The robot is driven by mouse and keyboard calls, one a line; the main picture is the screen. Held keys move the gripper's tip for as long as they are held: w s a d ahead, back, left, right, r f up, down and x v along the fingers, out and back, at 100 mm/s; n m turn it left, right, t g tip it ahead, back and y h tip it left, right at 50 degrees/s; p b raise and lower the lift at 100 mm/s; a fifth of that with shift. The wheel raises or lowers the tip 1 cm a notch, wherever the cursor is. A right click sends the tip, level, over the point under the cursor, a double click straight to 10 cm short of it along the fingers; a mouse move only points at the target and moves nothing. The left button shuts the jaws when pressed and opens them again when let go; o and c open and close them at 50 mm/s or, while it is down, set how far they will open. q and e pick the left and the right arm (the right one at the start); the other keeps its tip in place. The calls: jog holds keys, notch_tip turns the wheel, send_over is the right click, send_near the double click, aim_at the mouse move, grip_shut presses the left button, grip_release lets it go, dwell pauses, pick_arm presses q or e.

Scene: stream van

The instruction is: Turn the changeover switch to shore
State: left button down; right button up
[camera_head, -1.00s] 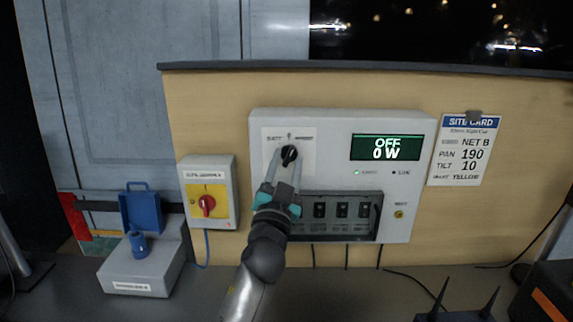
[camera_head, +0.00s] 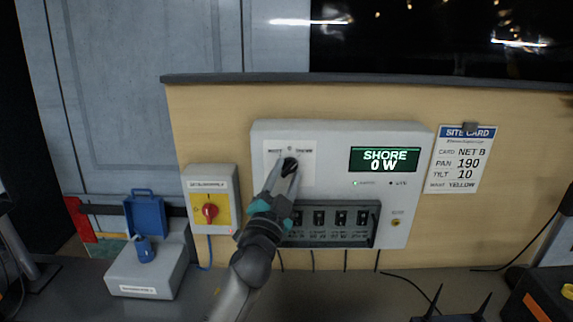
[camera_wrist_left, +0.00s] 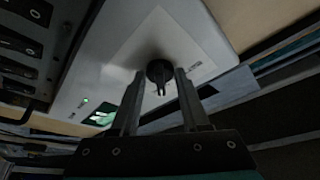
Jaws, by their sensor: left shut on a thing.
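The changeover switch is a black rotary knob (camera_head: 289,166) on a white label plate at the upper left of the grey power panel (camera_head: 335,135). Its handle is tilted to the right. The panel's display (camera_head: 384,160) reads "SHORE 0 W". My left gripper (camera_head: 283,176) reaches up from below and is shut on the knob. In the left wrist view, the gripper's fingers (camera_wrist_left: 160,95) stand on either side of the knob (camera_wrist_left: 160,72). My right gripper is not in view.
A grey box with a red rotary knob on a yellow plate (camera_head: 222,203) hangs left of the panel. A blue-capped connector box (camera_head: 144,271) stands on the counter at the left. A row of breakers (camera_head: 330,218) sits below the knob. A site card (camera_head: 461,160) hangs at the right.

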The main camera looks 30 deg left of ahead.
pick_arm(q)
jog(key=shift+m+p, duration=0.4)
jog(key=shift+m, duration=0.2)
jog(key=shift+c, duration=2)
grip_release()
jog(key=b+v, duration=0.3)
jog(key=v, duration=1.2)
jog(key=shift+s+r, duration=0.2)
